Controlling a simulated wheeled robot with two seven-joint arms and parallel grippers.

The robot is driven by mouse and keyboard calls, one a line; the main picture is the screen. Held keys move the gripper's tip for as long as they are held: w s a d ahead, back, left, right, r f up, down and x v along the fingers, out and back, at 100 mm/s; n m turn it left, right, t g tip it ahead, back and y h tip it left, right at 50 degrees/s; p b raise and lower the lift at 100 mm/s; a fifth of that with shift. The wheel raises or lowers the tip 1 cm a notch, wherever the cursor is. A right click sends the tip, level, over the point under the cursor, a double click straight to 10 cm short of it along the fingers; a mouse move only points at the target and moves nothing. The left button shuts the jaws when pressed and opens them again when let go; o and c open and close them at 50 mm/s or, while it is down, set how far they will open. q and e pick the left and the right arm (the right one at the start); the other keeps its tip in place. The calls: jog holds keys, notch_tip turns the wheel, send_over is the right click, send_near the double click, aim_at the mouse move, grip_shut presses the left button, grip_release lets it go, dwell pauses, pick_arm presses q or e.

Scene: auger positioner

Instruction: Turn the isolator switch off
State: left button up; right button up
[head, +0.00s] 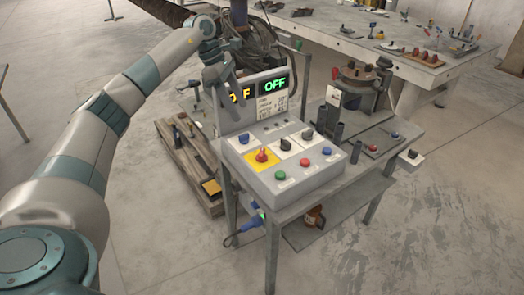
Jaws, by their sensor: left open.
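The isolator switch (262,155) appears to be the red rotary knob on a yellow plate, at the front left of a grey control box (290,184). The exact angle of its handle is too small to read. A display panel (268,88) behind the box shows "OFF" in green on the right and "OFF" in yellow on the left, partly covered by my gripper. My left gripper (236,101) is open and empty, pointing down in front of the display's left side, above and behind the red knob and apart from it. My right gripper is out of view.
Black knobs (307,134) and green, red and blue buttons (326,151) share the box. The box stands on a grey metal table (345,180) with a clamp device at the back right. A wooden pallet (190,165) lies on the floor at left. A long workbench (350,45) stands behind.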

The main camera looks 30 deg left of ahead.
pick_arm(q)
jog(key=shift+d, duration=0.1)
jog(key=p, duration=0.6)
send_near(261, 151)
jog(key=x, duration=0.7)
jog(key=shift+d+f, duration=0.1)
jog(key=shift+d, duration=0.05)
jog(key=shift+w+d+f, duration=0.1)
jog(key=shift+d+f, duration=0.05)
jog(key=shift+f, duration=0.4)
jog(key=shift+c, duration=0.4)
jog(key=c, duration=1)
